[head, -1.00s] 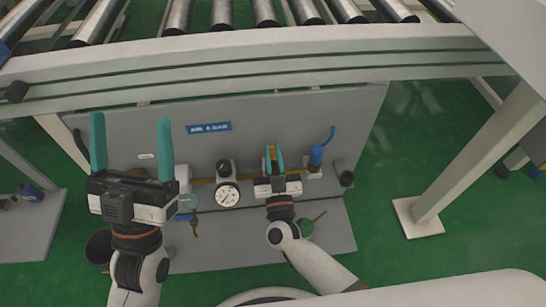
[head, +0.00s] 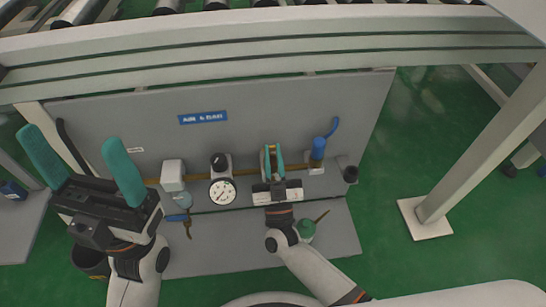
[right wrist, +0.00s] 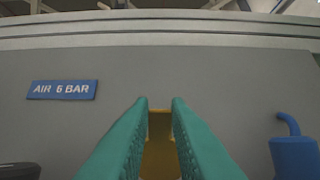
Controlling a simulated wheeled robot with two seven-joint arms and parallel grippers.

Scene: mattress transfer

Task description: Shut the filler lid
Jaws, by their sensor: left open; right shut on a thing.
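My right gripper (head: 272,152) is at the panel, between the dial gauge and the blue cylinder. It is shut on a brass-coloured piece (right wrist: 160,150), which shows between its teal fingers in the right wrist view. I cannot tell whether this piece is the filler lid; the gripper hides much of it. My left gripper (head: 70,140) is open and empty, tilted, in front of the panel's left end. A green round part (head: 306,230) with a brass rod lies low on the panel base, just right of my right wrist.
The grey panel (head: 120,115) carries a blue label (head: 203,118), a dial gauge (head: 222,191), a black knob (head: 220,162), a pale box (head: 173,175) and a blue cylinder (head: 319,149) with a bent blue top. A conveyor rail (head: 270,50) runs above. A post (head: 480,150) stands right.

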